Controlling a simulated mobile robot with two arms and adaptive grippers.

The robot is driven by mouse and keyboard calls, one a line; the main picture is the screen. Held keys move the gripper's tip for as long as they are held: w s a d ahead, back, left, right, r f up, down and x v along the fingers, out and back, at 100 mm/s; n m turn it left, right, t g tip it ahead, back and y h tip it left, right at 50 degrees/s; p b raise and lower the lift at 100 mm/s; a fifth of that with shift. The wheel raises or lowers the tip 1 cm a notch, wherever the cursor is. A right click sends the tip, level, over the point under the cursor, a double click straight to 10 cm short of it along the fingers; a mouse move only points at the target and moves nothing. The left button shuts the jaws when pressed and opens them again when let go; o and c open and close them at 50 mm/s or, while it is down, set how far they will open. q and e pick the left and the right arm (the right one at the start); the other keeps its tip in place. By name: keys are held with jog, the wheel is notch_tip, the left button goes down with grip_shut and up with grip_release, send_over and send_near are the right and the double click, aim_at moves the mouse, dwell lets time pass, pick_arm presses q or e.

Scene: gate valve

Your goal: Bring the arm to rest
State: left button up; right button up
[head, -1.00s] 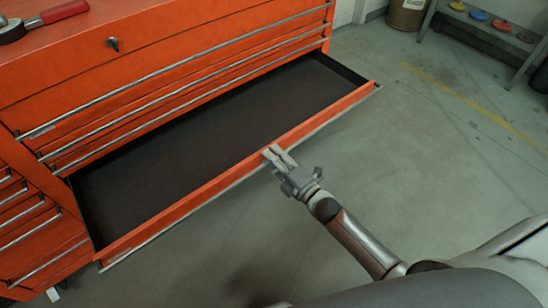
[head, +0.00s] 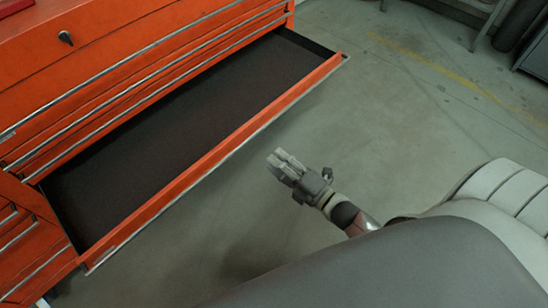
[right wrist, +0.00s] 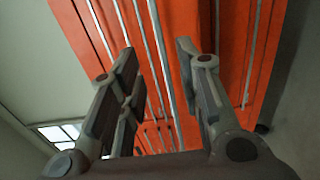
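My right gripper (head: 279,161) hangs over the floor in front of the open drawer, apart from its front edge. In the right wrist view, its two fingers (right wrist: 156,54) stand apart with nothing between them, so it is open. The red tool chest's drawer (head: 190,128) is pulled out, with a dark, empty liner and a metal front handle. My left gripper is not in view.
The red tool chest (head: 130,38) with its long handle rails fills the upper left, and its other drawers look shut. Grey floor (head: 400,130) with a yellow line lies clear to the right. A grey cabinet (head: 535,55) stands at the far right edge.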

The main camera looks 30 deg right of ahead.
dwell(0.4)
